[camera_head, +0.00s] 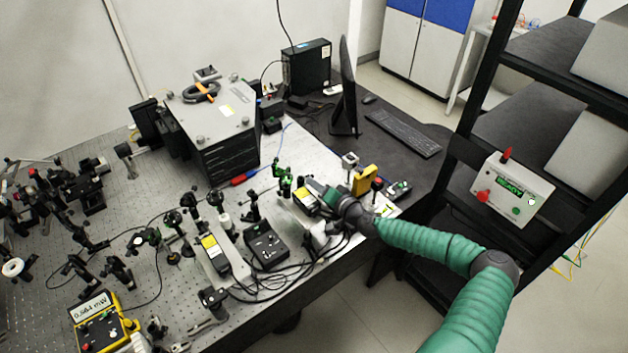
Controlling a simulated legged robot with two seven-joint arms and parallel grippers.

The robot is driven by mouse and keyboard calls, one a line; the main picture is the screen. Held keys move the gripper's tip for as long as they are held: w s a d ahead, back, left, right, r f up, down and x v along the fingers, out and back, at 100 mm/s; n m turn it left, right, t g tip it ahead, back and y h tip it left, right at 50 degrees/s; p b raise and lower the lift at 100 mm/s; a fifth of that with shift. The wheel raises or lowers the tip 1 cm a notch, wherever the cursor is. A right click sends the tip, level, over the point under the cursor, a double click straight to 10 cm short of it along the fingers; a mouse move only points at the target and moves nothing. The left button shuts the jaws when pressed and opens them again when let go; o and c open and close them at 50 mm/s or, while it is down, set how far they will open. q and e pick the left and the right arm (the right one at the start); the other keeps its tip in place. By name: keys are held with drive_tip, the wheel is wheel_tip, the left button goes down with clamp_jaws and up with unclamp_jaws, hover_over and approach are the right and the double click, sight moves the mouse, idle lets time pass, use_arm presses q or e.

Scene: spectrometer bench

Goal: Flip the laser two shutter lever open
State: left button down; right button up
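My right arm, in a green sleeve, reaches in from the lower right. Its gripper (322,199) is at the right part of the optical table, right beside a laser housing with a yellow label (304,199). The gripper is small and partly hidden by its own wrist, so its opening and any contact with the housing cannot be told. A second laser housing with a yellow label (214,256) lies further left. I cannot read which is laser two, and no shutter lever can be made out clearly. My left gripper is not in view.
A black control box (266,246) with cables sits between the housings. Optics posts crowd the perforated table (120,215). A yellow meter (100,320) stands front left, a large dark instrument (225,150) behind. A monitor (346,95), keyboard (402,132) and rack-mounted READY box (512,190) are right.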

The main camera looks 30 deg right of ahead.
drive_tip(key=shift+x, duration=0.85)
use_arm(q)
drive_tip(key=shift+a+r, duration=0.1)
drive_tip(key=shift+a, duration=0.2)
use_arm(e)
drive_tip(key=shift+a+r, duration=0.1)
drive_tip(key=shift+a, duration=0.25)
drive_tip(key=shift+s, duration=0.1)
drive_tip(key=shift+c, duration=0.4)
drive_tip(key=shift+c, duration=1.2)
drive_tip(key=shift+d, duration=0.1)
clamp_jaws()
